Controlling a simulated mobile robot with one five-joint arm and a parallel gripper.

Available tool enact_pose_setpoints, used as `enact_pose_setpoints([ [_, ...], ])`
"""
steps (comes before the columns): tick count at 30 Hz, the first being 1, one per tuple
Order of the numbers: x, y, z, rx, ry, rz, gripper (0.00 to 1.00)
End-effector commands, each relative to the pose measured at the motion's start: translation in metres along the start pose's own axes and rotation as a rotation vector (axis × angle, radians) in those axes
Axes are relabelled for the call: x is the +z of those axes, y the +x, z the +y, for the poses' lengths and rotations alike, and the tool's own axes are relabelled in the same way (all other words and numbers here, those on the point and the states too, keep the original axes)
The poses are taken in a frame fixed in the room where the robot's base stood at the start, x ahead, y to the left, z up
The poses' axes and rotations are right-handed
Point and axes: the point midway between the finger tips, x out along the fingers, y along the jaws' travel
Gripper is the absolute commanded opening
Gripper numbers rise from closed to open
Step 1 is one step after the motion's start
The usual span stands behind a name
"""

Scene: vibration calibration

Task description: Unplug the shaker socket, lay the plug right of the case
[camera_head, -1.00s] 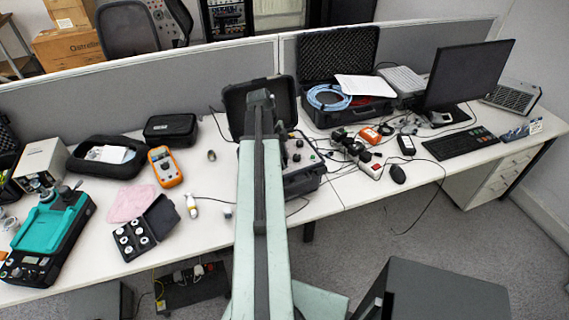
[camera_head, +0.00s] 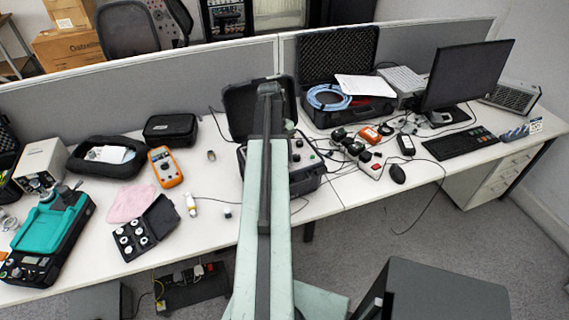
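The open black case (camera_head: 308,180) stands on the desk at the middle, its lid (camera_head: 240,108) raised behind it. Its panel (camera_head: 303,155) carries several knobs and sockets, and my arm covers the panel's left part. I cannot make out the shaker socket or its plug. My arm reaches up from the bottom of the picture over the case. My gripper is mostly hidden behind the arm; a small greenish part (camera_head: 290,127) shows right of it, over the case. The fingers do not show, so I cannot tell whether they hold anything.
Right of the case, a power strip with plugs and adapters (camera_head: 357,150) and cables fill much of the desk (camera_head: 345,190). A larger foam-lined case (camera_head: 345,110) stands behind, a mouse (camera_head: 397,173) farther right. Left are a multimeter (camera_head: 165,167) and a weight box (camera_head: 145,228).

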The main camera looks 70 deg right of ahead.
Motion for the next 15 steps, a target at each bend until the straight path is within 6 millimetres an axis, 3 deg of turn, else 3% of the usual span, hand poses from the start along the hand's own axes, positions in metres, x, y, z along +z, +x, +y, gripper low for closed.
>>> enact_pose_setpoints([
  [5,-0.0002,0.0,0.0006,0.004,0.012,0.0,0.39],
  [10,-0.0001,0.0,0.0006,0.003,0.011,0.0,0.0],
  [15,-0.0005,0.0002,0.0016,-0.006,-0.018,0.0,0.0],
])
